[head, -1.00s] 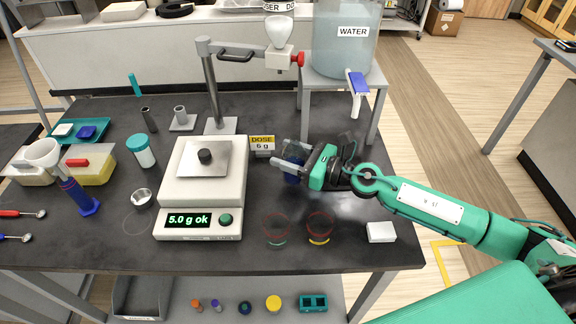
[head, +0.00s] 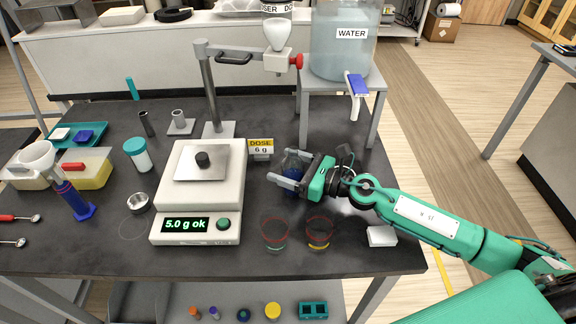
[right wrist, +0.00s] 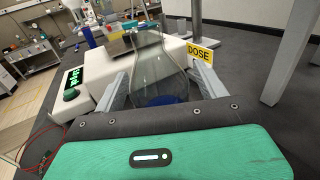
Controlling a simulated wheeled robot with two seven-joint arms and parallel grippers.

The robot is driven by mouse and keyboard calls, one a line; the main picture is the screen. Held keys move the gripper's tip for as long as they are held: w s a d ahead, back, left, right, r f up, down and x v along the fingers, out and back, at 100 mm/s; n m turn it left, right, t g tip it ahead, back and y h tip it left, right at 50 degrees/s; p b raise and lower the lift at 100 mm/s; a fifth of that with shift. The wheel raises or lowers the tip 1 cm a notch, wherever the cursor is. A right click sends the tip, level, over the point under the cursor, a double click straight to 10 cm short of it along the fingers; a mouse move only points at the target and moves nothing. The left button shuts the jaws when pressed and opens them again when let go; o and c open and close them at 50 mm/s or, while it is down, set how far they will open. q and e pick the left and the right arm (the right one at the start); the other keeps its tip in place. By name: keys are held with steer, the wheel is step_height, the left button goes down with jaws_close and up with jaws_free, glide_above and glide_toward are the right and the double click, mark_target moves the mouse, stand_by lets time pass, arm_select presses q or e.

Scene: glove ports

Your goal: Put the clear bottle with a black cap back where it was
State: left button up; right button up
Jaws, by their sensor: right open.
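A clear flask with a blue bottom (head: 291,164) stands on the dark table, right of the scale. It also shows in the right wrist view (right wrist: 155,65), its wide lower part between my two fingers. My right gripper (head: 281,172) is open, with one finger on each side of this flask; whether either finger touches it I cannot tell. A small black round piece (head: 203,158) sits on the scale's pan. I cannot make out a clear black-capped bottle for certain. My left gripper is out of view.
The scale (head: 230,190) reads "5.0 g ok". The dose sign (head: 261,144) stands close behind the flask. Two clear red-rimmed beakers (head: 275,235) (head: 320,232) and a white block (head: 382,236) are nearer the front edge. The water tank's stand (head: 375,118) is behind right.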

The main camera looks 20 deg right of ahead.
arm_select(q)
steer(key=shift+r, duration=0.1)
arm_select(e)
steer(key=shift+r, duration=0.1)
steer(key=shift+r, duration=0.1)
steer(key=shift+s+d+f, duration=0.3)
steer(key=shift+s+d, duration=0.05)
steer(key=shift+d, duration=0.05)
steer(key=b+v, duration=0.5)
steer(key=v, duration=0.4)
steer(key=shift+s+d+r, duration=0.1)
steer(key=shift+s+d, duration=0.05)
steer(key=shift+s, duration=0.05)
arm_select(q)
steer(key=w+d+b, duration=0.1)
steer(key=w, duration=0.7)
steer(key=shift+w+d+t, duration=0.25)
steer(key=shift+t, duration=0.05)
arm_select(e)
steer(key=shift+s+d+r, duration=0.2)
steer(key=shift+s+d, duration=0.3)
steer(key=shift+d, duration=0.05)
